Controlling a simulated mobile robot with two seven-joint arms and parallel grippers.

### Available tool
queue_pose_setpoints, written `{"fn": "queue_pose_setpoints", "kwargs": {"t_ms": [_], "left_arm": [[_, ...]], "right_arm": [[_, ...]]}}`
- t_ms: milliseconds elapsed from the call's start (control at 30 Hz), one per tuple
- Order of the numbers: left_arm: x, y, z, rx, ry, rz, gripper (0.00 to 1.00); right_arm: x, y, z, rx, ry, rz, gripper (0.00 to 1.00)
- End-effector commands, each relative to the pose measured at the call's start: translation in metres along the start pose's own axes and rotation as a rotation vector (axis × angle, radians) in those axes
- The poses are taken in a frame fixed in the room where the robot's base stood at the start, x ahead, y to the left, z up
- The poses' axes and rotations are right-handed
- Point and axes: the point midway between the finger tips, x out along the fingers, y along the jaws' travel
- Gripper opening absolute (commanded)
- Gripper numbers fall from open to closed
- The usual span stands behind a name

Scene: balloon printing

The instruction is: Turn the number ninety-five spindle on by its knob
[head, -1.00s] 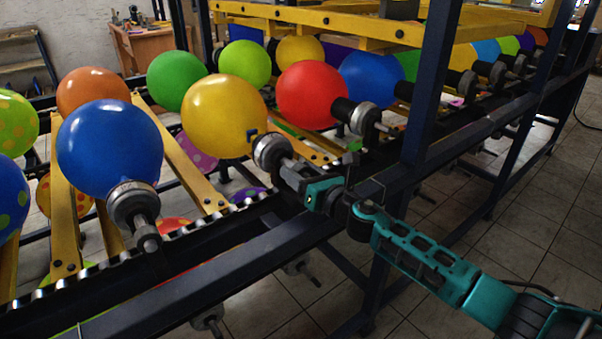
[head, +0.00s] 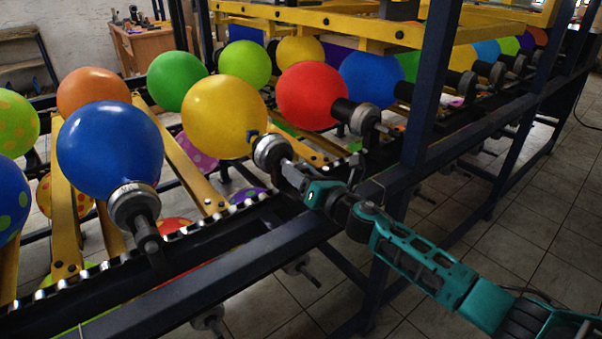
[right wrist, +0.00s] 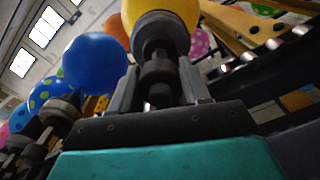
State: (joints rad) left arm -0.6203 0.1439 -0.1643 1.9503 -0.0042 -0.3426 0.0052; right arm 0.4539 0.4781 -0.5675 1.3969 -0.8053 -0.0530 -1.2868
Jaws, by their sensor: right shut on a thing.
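The yellow balloon (head: 224,117) sits on a spindle (head: 270,152) with a grey metal collar and a dark shaft, on the near rail. My right gripper (head: 291,172) is at the outer end of this spindle, shut on its knob. In the right wrist view the two fingers (right wrist: 159,92) stand on either side of the dark knob (right wrist: 158,72), below the yellow balloon (right wrist: 163,12). I can read no number on the spindle, so I cannot tell from a label whether it is ninety-five. My left gripper is not in view.
A blue balloon (head: 109,150) on its spindle (head: 136,208) is to the left, and a red balloon (head: 311,96) on its spindle (head: 362,117) to the right. A dark upright post (head: 432,90) stands close to my right arm. The tiled floor (head: 540,215) at right is clear.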

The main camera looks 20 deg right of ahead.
Motion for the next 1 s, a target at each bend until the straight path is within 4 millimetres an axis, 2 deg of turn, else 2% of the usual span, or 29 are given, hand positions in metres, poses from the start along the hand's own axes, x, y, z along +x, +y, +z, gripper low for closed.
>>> {"fn": "queue_pose_setpoints", "kwargs": {"t_ms": [1000], "left_arm": [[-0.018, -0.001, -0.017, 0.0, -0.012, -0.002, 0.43]], "right_arm": [[0.0, -0.001, 0.002, 0.962, -0.002, -0.002, 0.16]]}}
